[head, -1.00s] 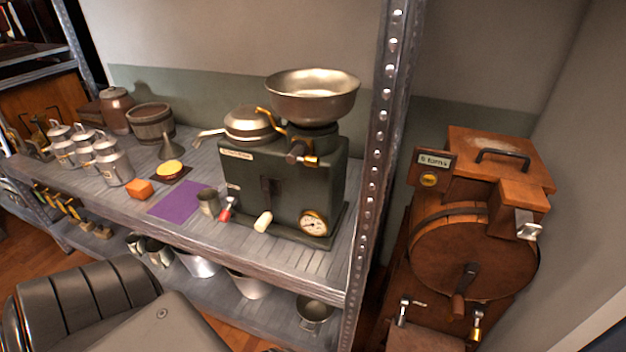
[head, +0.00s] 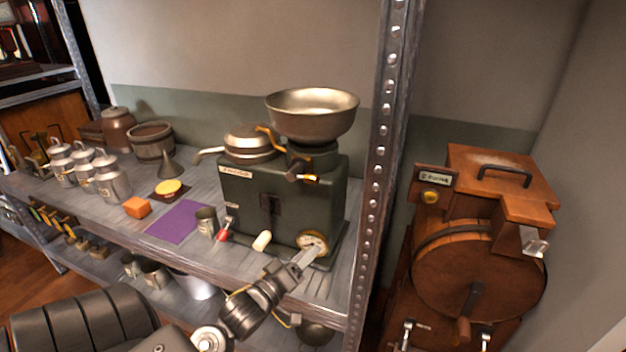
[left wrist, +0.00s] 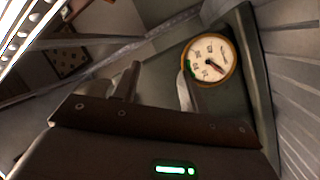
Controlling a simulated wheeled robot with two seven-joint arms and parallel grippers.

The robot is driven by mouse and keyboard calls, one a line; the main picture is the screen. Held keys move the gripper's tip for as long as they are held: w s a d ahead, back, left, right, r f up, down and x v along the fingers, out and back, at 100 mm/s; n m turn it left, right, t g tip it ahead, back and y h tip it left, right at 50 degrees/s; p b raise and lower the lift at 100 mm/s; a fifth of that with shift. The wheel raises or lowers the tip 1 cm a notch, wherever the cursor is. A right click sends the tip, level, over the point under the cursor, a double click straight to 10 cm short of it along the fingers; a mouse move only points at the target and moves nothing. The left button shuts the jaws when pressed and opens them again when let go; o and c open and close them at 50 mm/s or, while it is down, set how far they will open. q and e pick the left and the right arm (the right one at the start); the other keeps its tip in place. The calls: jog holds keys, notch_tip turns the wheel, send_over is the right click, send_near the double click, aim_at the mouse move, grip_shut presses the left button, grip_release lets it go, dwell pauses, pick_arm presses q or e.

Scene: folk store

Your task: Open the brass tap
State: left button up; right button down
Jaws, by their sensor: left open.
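A small brass tap (head: 305,177) sticks out of the upper front of the dark green machine (head: 285,200), below the wide metal bowl. My left gripper (head: 309,254) is open and empty in front of the machine's lower right, lower than this tap. Its tip overlaps the round dial gauge (head: 312,241) in the head view; I cannot tell whether they touch. In the left wrist view the gauge (left wrist: 211,60) shows just beyond the fingers (left wrist: 157,78). My right gripper is out of view.
A steel shelf post (head: 372,180) stands right of the machine. A wooden drum machine (head: 470,265) with a crank stands beyond it.

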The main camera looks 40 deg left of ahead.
pick_arm(q)
notch_tip(320, 180, up, 7)
jog(key=a+n+t+h, duration=0.2)
jog(key=a+t, duration=0.1)
jog(key=t, duration=0.1)
jog(key=t+h, duration=0.3)
jog(key=h, duration=0.1)
send_near(309, 182)
jog(key=p+x, duration=0.2)
jog(key=x, duration=0.8)
jog(key=shift+w+a+f+p, duration=0.15)
jog(key=shift+w+p, duration=0.05)
jog(key=shift+p, duration=0.1)
jog(key=shift+w+r, duration=0.3)
jog(key=shift+w, duration=0.15)
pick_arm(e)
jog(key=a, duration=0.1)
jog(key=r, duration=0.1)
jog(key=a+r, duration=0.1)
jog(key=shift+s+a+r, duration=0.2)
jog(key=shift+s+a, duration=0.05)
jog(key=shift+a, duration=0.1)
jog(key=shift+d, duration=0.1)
